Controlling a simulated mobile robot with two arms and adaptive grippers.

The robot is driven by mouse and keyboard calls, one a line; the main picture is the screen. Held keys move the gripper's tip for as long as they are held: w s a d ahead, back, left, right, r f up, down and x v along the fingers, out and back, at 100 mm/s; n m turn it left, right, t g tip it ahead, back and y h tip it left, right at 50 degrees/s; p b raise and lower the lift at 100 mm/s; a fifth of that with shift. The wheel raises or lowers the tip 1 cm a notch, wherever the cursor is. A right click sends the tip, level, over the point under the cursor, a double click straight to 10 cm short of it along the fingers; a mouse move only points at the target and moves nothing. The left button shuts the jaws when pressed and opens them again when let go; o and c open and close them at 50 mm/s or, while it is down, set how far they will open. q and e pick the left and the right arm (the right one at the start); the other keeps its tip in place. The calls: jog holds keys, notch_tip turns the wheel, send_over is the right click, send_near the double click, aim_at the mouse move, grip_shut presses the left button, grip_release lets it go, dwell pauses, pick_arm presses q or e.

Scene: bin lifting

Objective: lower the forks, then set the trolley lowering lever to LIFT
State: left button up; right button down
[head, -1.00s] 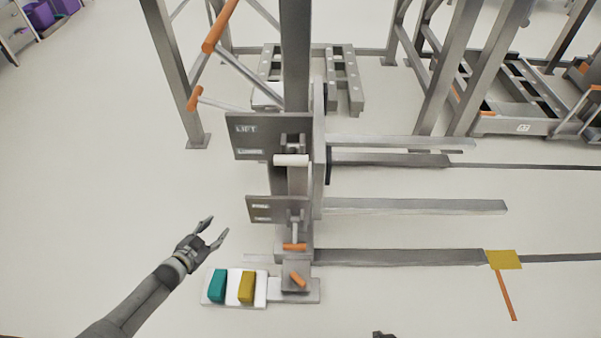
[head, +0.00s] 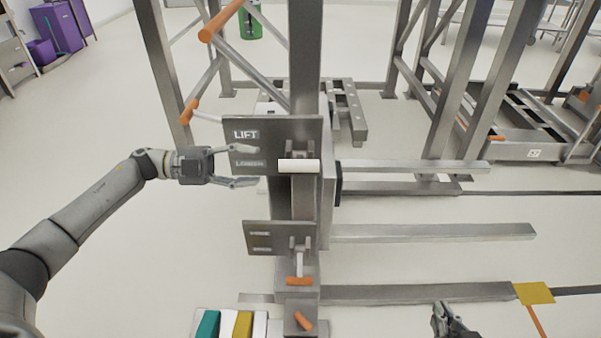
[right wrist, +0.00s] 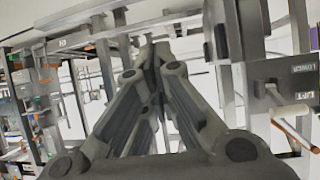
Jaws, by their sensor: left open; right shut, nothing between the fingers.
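The trolley lowering lever (head: 299,166) has a white handle and lies level with the lower label of its dark plate (head: 290,135), whose upper label reads LIFT. My left gripper (head: 257,166) is open in front of that plate, its fingertips just left of the white handle, apparently not around it. The grey forks (head: 430,232) extend right from the mast, low over the floor; their exact height is unclear. My right gripper (head: 447,318) is at the bottom right, shut and empty; its closed fingers fill the middle of the right wrist view (right wrist: 150,75).
A second labelled plate (head: 275,238) with an orange-tipped lever (head: 299,281) sits lower on the mast. Teal and yellow pedals (head: 208,324) are at the base. Rack posts (head: 163,70) stand behind.

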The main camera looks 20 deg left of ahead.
aim_at(296, 167)
pick_arm(q)
jog(key=b+x, duration=0.1)
jog(key=x, duration=0.9)
jog(key=shift+w+d, duration=0.1)
jog(key=shift+d, duration=0.1)
pick_arm(e)
jog(key=r+t, duration=0.1)
jog(key=w+a+r, duration=0.1)
jog(key=w+r+t, duration=0.1)
jog(key=r, duration=0.1)
jog(key=shift+w+a+t+y, duration=0.15)
jog(key=shift+w+t+y, duration=0.15)
jog(key=shift+y, duration=0.1)
pick_arm(q)
grip_shut()
